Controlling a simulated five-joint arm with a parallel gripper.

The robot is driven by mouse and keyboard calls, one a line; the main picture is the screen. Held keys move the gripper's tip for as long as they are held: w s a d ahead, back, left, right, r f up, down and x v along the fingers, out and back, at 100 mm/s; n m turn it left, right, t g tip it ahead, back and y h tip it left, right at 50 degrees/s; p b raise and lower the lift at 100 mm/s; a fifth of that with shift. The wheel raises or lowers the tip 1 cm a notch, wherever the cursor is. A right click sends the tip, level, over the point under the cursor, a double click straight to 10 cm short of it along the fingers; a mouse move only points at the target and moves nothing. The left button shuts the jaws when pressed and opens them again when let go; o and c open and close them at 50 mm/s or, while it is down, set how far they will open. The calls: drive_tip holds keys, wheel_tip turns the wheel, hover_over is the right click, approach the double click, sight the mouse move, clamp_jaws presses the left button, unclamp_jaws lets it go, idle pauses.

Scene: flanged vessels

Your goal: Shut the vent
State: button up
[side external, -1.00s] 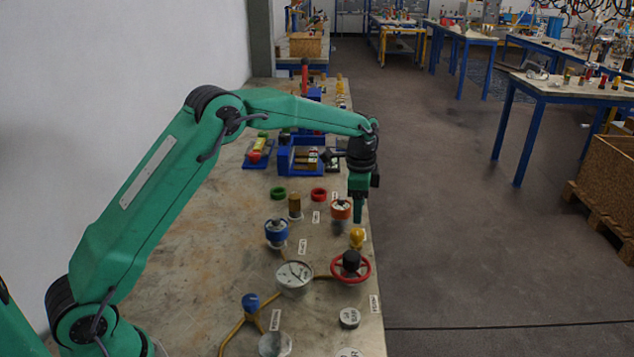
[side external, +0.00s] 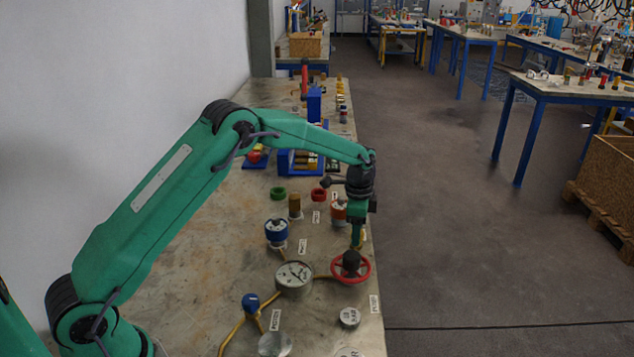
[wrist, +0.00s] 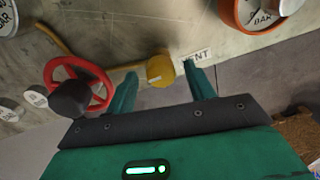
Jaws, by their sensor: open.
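A yellow knob (wrist: 160,70) shows in the wrist view beside a white label (wrist: 201,55) whose visible letters read "NT". The label is partly covered by a finger. My gripper (wrist: 160,69) is open, with one green finger on each side of the knob as seen from the wrist. I cannot tell whether the fingers touch it. In the side view my gripper (side external: 356,244) hangs low, fingers pointing down, and hides most of the yellow knob (side external: 363,239).
A red handwheel (side external: 351,267) with a black hub stands close in front of the gripper; it also shows in the wrist view (wrist: 102,88). An orange-rimmed gauge (wrist: 236,18) is near too.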

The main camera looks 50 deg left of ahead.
drive_tip(key=shift+f, duration=0.3)
drive_tip(key=c, duration=1)
